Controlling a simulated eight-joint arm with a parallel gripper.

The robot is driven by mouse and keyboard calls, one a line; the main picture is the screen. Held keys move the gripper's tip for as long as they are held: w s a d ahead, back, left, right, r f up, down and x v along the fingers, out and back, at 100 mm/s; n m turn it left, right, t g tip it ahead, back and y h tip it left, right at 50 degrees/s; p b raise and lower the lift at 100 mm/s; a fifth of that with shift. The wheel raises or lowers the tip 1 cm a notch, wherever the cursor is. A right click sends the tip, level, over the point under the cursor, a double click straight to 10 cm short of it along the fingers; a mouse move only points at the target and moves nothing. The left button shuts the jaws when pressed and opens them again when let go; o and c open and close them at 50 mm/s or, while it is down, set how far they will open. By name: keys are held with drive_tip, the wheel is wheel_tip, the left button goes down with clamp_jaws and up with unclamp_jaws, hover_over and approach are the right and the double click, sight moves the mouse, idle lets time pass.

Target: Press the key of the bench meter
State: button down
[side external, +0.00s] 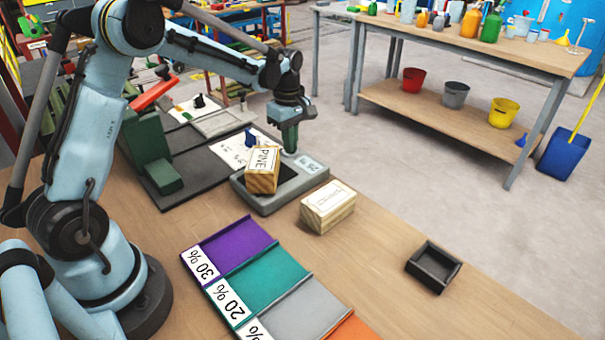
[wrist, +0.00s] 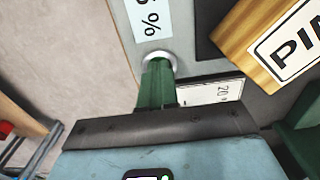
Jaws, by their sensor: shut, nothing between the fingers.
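The bench meter (side external: 295,188) is a grey box with a dark recessed pan, standing on the wooden bench. A wooden block labelled PINE (side external: 262,170) sits on its pan; the block also shows at the right of the wrist view (wrist: 275,45). The meter's white display (side external: 311,163) carries a percent reading, partly cut off in the wrist view (wrist: 150,18). My gripper (side external: 290,149) has green fingers, shut and empty, pointing down at the meter's far side. In the wrist view the fingertips (wrist: 158,64) cover most of a pale round key (wrist: 151,54). I cannot tell whether it is pressed down.
A second pale wooden block (side external: 328,207) stands right beside the meter. Coloured trays with percent labels (side external: 265,282) lie in front, and a small black tray (side external: 433,267) lies at right. A green fixture (side external: 150,150) stands left of the meter. The bench's right part is mostly clear.

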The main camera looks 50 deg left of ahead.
wheel_tip(320, 180, up, 14)
drive_tip(key=shift+f, duration=0.15)
idle(0.3)
idle(1.0)
